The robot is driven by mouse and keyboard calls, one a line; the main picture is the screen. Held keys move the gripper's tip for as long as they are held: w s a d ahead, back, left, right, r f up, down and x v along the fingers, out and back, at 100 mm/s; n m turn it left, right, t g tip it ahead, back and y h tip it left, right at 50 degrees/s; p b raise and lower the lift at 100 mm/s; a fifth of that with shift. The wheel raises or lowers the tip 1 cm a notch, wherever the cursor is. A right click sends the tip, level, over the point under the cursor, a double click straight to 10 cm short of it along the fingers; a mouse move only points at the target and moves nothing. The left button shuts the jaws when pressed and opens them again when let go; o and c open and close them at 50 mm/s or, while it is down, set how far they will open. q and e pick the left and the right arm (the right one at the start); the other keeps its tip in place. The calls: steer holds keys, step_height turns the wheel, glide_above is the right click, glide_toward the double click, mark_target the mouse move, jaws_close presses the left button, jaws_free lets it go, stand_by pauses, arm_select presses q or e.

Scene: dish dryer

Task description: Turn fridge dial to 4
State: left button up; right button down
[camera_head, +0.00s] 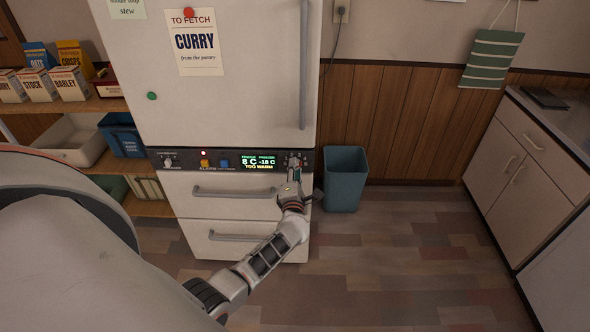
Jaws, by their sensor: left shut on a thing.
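The white fridge (225,100) stands ahead with a dark control panel (184,163) across its front. The panel's display (258,162) shows 8 C and -18 C, with TOO WARM below. My left gripper (294,164) is at the right end of the panel, just right of the display. It is shut on what appears to be the fridge dial there. The gripper hides most of that dial, so its setting cannot be read. Another knob (168,162) is at the panel's left end. My right gripper is not in view.
An orange switch (205,163) and a blue button (224,163) sit on the panel. Drawers (236,205) are below it. A blue bin (344,180) stands right of the fridge. Shelves with boxes (70,83) are at left, a counter (545,115) at right. The middle floor is clear.

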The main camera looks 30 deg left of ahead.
arm_select(q)
steer(key=o, duration=1.1)
steer(key=v, duration=1.2)
steer(key=shift+f, duration=0.1)
